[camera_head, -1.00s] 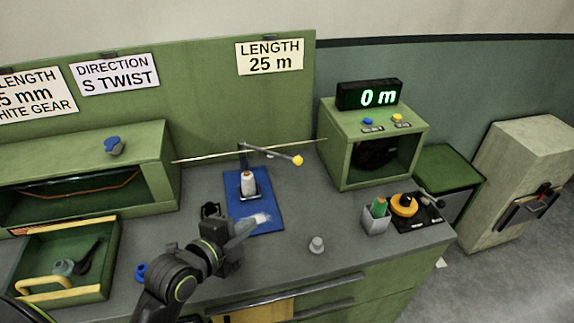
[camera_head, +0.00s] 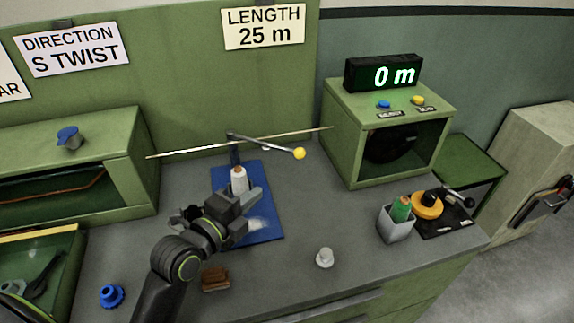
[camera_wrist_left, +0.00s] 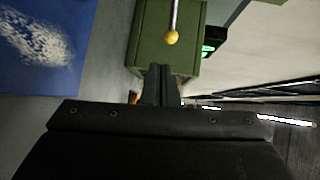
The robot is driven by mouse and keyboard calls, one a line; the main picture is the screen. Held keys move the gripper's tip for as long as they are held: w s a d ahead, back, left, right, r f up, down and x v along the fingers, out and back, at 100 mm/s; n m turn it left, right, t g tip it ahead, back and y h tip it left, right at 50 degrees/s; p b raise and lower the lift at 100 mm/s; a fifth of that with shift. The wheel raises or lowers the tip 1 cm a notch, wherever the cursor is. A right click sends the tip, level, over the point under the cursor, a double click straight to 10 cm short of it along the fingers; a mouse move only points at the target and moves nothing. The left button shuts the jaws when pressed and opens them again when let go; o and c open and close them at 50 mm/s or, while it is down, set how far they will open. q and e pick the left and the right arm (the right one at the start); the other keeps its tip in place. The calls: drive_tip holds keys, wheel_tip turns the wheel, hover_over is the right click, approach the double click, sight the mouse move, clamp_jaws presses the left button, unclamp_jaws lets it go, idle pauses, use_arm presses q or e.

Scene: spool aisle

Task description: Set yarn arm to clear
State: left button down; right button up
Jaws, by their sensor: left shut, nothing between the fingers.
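The yarn arm is a thin grey rod (camera_head: 262,143) with a yellow ball (camera_head: 299,153) at its right end. It pivots on a dark post at the back of a blue base (camera_head: 268,217), and points to the right. A white yarn spool (camera_head: 239,180) stands upright on the base. My left gripper (camera_head: 252,198) is shut and empty, over the base in front of the spool and below and left of the ball in the picture. In the left wrist view the shut fingers (camera_wrist_left: 161,85) point toward the yellow ball (camera_wrist_left: 171,38), apart from it. My right gripper is not in view.
A green box (camera_head: 350,140) with a "0 m" display (camera_head: 383,74) stands to the right. A grey cup (camera_head: 395,222) with a green spool and a small grey knob (camera_head: 325,257) are at the front right. A blue gear (camera_head: 111,296) lies at the front left.

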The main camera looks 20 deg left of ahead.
sight(296, 156)
use_arm(q)
drive_tip(key=p+x, duration=0.1)
drive_tip(key=x, duration=0.3)
drive_tip(key=r+p+x, duration=0.1)
drive_tip(key=x, duration=0.3)
drive_tip(key=p+x, duration=0.2)
drive_tip(key=x, duration=0.2)
drive_tip(key=shift+w+d+r, duration=0.15)
drive_tip(key=shift+w+d, duration=0.05)
drive_tip(key=shift+w, duration=0.3)
drive_tip(key=shift+w, duration=0.1)
drive_tip(key=w+y, duration=0.1)
drive_tip(key=w+d+n+y+p, duration=0.1)
drive_tip(key=w, duration=0.1)
drive_tip(key=shift+w, duration=0.25)
drive_tip(key=shift+w+n, duration=0.3)
drive_tip(key=shift+w, duration=0.25)
